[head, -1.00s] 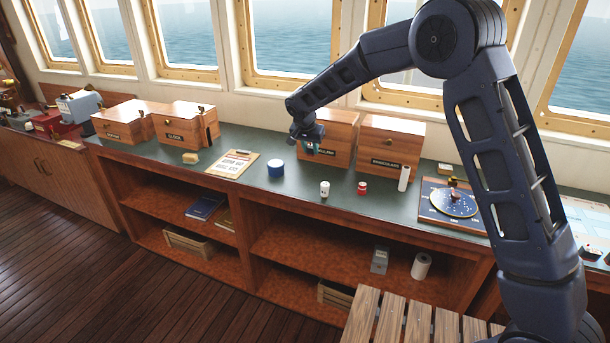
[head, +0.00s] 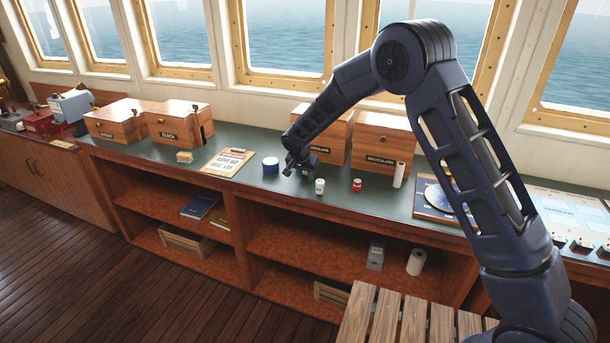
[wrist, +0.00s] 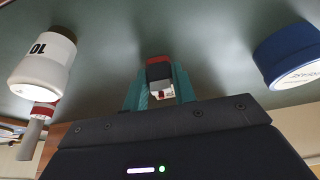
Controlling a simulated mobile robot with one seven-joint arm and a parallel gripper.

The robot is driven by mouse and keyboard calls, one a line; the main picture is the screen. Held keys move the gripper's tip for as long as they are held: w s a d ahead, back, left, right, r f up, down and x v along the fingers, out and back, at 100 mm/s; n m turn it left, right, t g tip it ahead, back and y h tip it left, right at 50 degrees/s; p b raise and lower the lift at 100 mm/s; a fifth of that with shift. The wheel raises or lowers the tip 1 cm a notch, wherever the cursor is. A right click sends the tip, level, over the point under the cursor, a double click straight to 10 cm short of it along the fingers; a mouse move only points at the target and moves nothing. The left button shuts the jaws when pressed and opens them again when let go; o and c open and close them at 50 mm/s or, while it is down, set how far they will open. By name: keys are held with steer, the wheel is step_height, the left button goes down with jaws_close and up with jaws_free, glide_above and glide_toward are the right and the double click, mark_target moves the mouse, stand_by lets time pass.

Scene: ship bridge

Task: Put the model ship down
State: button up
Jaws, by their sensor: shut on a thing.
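The model ship (wrist: 160,72) is small, with a dark and red hull and a white upper part. In the wrist view it sits between the teal fingers of my gripper (wrist: 160,88), which is shut on it. In the head view my gripper (head: 304,173) is low over the green counter (head: 250,146), between a blue tin and a white pot; the ship is mostly hidden there. The ship is close to the counter surface, but I cannot tell whether it touches.
The blue tin (head: 270,166) stands left of my gripper. The white pot (head: 320,186), a red pot (head: 357,185) and a white roll (head: 399,175) stand to the right. Wooden boxes (head: 380,146) stand behind. A clipboard (head: 227,161) lies further left, with some bare counter between.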

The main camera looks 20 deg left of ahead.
steer(key=shift+f, duration=0.15)
steer(key=o, duration=0.9)
steer(key=shift+o, duration=0.2)
steer(key=v, duration=1.2)
